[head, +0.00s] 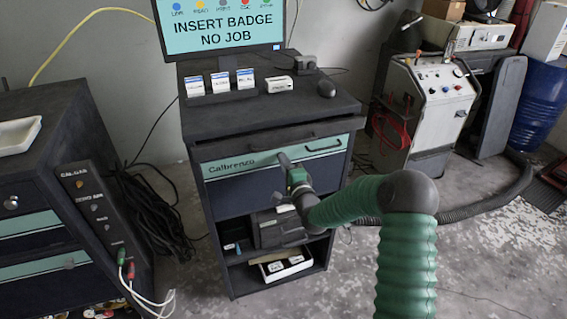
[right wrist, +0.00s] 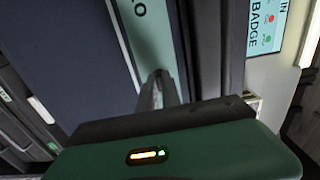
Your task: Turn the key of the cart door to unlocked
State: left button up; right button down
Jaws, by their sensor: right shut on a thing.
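The cart (head: 200,150) stands in the middle of the head view, with a teal "Calbrenzo" strip (head: 225,166) above a dark blue front panel (head: 240,190). My right gripper (head: 284,159) reaches in from the right, its fingertips at the teal strip, right of the lettering. In the right wrist view, its fingers (right wrist: 159,88) are close together against the strip (right wrist: 148,35). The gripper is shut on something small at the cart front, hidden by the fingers. I cannot make out the key or its turn angle. My left gripper is not in view.
A screen (head: 222,25) reading "INSERT BADGE NO JOB" stands on the cart, above small boxes (head: 220,82). Open shelves with a black case (head: 280,232) lie below the panel. A dark cabinet (head: 50,140) stands left, a white machine (head: 430,95) right.

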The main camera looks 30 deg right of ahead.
jog(key=shift+s+d+f, duration=0.1)
jog(key=shift+d+f, duration=0.05)
dwell(0.3)
jog(key=c, duration=1.8)
grip_release()
jog(key=shift+o, duration=1.3)
jog(key=shift+d, duration=0.1)
jog(key=v, duration=1.6)
jog(key=shift+s+b, duration=0.3)
